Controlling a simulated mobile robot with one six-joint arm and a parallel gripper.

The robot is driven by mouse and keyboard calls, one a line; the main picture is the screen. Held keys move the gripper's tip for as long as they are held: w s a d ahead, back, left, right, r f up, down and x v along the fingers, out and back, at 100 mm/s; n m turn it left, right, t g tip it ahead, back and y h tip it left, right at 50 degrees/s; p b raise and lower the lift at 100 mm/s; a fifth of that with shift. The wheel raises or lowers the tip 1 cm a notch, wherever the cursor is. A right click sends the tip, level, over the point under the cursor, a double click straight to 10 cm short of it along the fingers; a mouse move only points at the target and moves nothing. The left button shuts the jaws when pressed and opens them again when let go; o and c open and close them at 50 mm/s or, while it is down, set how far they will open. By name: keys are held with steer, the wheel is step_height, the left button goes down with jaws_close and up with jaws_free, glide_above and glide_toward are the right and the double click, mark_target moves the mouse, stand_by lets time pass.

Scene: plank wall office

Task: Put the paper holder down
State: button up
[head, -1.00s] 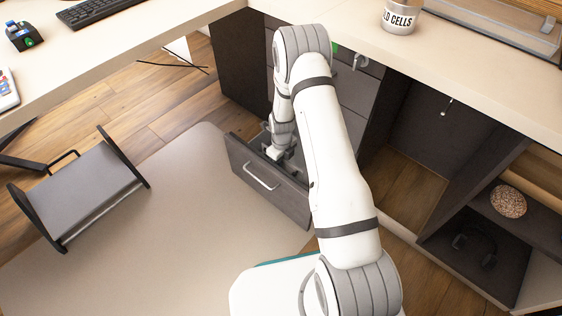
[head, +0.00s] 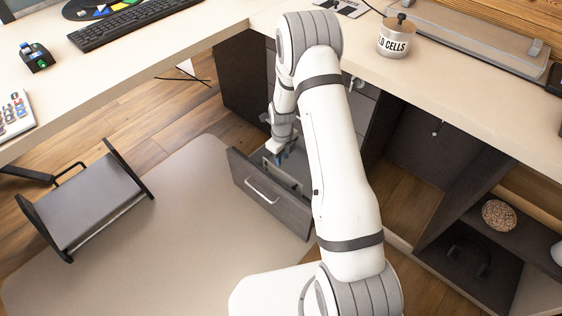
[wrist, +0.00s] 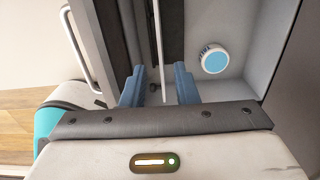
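My gripper (wrist: 159,88) has two blue fingers that stand apart, with a gap between them. In the head view my gripper (head: 281,157) is over the open drawer (head: 280,205). In the wrist view a thin pale strip (wrist: 158,40) with dark material beside it lies in the drawer, in line with the gap between the fingers. It may be part of the paper holder, but I cannot tell for sure. I see no clear grip on it. My arm hides part of the drawer in the head view.
A round white and blue object (wrist: 213,59) lies in the drawer. A grey stool-like stand (head: 85,200) is on the floor mat at the left. The desk holds a keyboard (head: 135,22) and a tin (head: 394,40). An open shelf (head: 470,225) is at the right.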

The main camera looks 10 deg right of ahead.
steer(key=s+r+n, duration=0.5)
steer(key=r+n, duration=0.2)
steer(key=r, duration=0.4)
steer(key=s+r+n, duration=0.5)
steer(key=r+n, duration=0.1)
steer(key=r, duration=0.5)
steer(key=s+r+n, duration=0.5)
steer(key=s+n, duration=0.3)
steer(key=s+r+n+t, duration=0.1)
steer(key=s+r+n, duration=0.4)
steer(key=s+n, duration=0.2)
steer(key=s, duration=0.2)
steer(key=shift+s+n, duration=0.3)
steer(key=shift+n, duration=0.1)
steer(key=shift+r, duration=0.1)
step_height(320, 180, up, 32)
steer(key=t+p, duration=0.1)
steer(key=p, duration=2.8)
steer(key=shift+s+t, duration=0.15)
steer(key=shift+t, duration=0.15)
steer(key=shift+d+r, duration=0.1)
